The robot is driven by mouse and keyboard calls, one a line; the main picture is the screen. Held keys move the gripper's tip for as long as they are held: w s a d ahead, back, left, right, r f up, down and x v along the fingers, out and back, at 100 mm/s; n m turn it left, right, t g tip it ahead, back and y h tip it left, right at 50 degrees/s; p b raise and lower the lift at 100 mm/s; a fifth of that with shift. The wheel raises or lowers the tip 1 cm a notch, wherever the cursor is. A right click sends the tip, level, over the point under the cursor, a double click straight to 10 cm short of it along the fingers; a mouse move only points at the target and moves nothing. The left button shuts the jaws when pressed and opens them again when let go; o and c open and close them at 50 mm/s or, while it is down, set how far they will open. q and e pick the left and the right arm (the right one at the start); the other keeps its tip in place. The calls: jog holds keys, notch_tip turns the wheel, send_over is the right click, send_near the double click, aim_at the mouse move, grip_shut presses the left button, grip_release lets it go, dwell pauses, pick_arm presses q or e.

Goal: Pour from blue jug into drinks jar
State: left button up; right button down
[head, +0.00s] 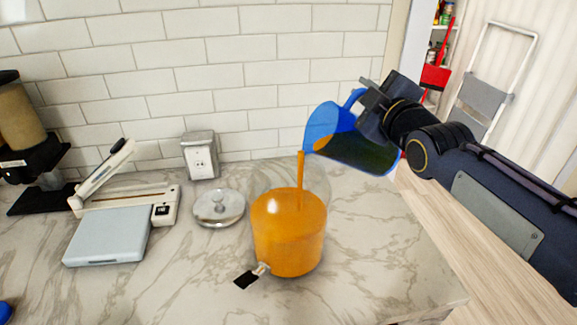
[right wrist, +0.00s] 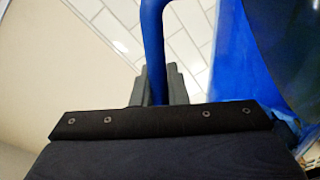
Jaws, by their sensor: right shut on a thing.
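The blue jug (head: 345,135) is tilted with its spout down to the left above the drinks jar (head: 289,232). An orange stream runs from the spout into the jar's open top. The clear jar stands on the counter, mostly full of orange liquid, with a small tap low on its front. My right gripper (head: 366,97) is shut on the jug's handle. In the right wrist view the blue handle (right wrist: 153,50) passes between the fingers (right wrist: 157,85), and the jug body fills the right side. My left gripper is not in view.
A round glass lid (head: 219,207) lies left of the jar on the marble counter (head: 365,250). A folded step ladder (head: 490,90) stands at the right.

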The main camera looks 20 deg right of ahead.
jog(key=shift+a+r+n+p, duration=0.4)
jog(key=shift+r+p, duration=0.2)
jog(key=shift+r, duration=0.05)
dwell(1.0)
jog(key=shift+w+a+n, duration=0.15)
jog(key=shift+a+n, duration=0.6)
jog(key=shift+n, duration=0.05)
dwell(2.6)
